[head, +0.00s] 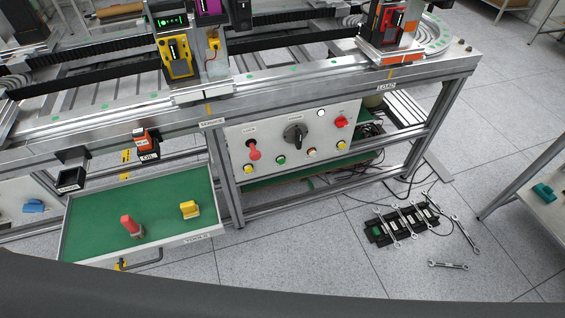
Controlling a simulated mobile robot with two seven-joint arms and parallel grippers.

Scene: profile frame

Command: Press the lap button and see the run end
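The white control panel (268,140) is fixed to the front of the metal bench frame, below its top. It carries a red lever-like control (254,151) at left, a large black rotary knob (295,134) in the middle and a red knob (341,121) at right. Along its lower part are a yellow button (248,170), a green button (281,160), a light button (312,149) and a yellow button (341,145). The panel labels are too small to read, so I cannot tell which is the lap button. Neither of my grippers is in view.
A green-lined open drawer (95,215) juts out at left, holding a red-handled item (131,226) and a yellow block (189,209). Machine units stand along the bench rail (300,82). Several wrenches (405,222) lie on the floor at right. The tiled floor before the panel is clear.

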